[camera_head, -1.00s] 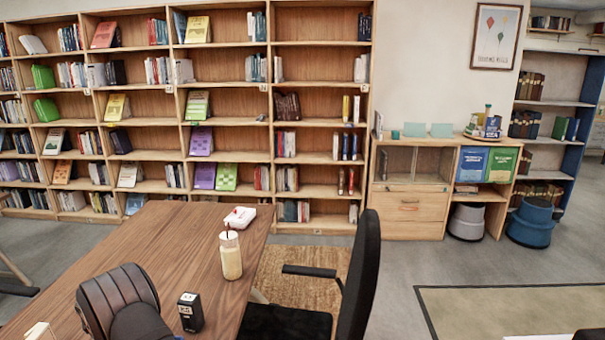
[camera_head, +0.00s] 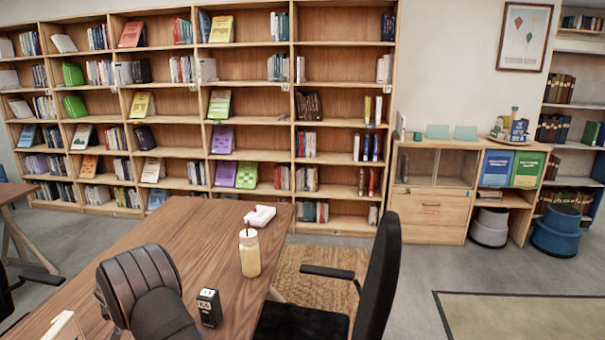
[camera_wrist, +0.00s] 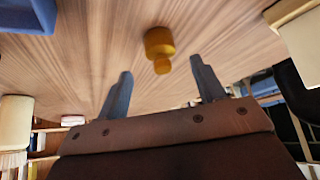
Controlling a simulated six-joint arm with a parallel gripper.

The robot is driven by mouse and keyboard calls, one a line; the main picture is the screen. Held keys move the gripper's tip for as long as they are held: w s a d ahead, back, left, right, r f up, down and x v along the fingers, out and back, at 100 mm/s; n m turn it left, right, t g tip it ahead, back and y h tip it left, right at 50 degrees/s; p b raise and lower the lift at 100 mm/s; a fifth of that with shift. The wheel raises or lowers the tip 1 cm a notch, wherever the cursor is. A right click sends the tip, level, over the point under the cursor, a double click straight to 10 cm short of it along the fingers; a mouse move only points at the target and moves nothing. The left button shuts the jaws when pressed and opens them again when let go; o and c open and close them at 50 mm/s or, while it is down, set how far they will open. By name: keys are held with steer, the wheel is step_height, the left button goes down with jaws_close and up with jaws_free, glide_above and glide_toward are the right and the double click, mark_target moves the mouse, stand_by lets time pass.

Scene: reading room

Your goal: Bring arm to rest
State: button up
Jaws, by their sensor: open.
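My gripper (camera_wrist: 161,66) shows in the wrist view with its two dark fingers spread apart and nothing between them. A yellow knob-shaped thing (camera_wrist: 159,42) stands on a wood-grained surface (camera_wrist: 85,50) beyond the fingertips, apart from them. My gripper cannot be made out in the head view. There, a dark ribbed, padded shape (camera_head: 145,285) rises at the lower left over the brown wooden table (camera_head: 185,232); I cannot tell whether it is part of my arm.
On the table are a cream bottle with a straw (camera_head: 249,256), a small black box (camera_head: 209,307) and a pale pink thing (camera_head: 259,216). A black chair (camera_head: 379,270) stands at the table's right side. Bookshelves (camera_head: 255,137) line the back wall. A blue thing (camera_wrist: 30,15) shows in the wrist view.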

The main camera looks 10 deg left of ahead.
steer(key=x, duration=0.6)
steer(key=shift+w+f, duration=0.1)
steer(key=shift+f, duration=0.25)
step_height(320, 180, up, 5)
steer(key=shift+w+d+f, duration=0.1)
steer(key=shift+d, duration=0.05)
steer(key=w+d+r, duration=0.4)
steer(key=d+r, duration=0.3)
steer(key=d, duration=0.4)
step_height(320, 180, up, 29)
steer(key=w+d, duration=0.2)
steer(key=shift+m, duration=0.3)
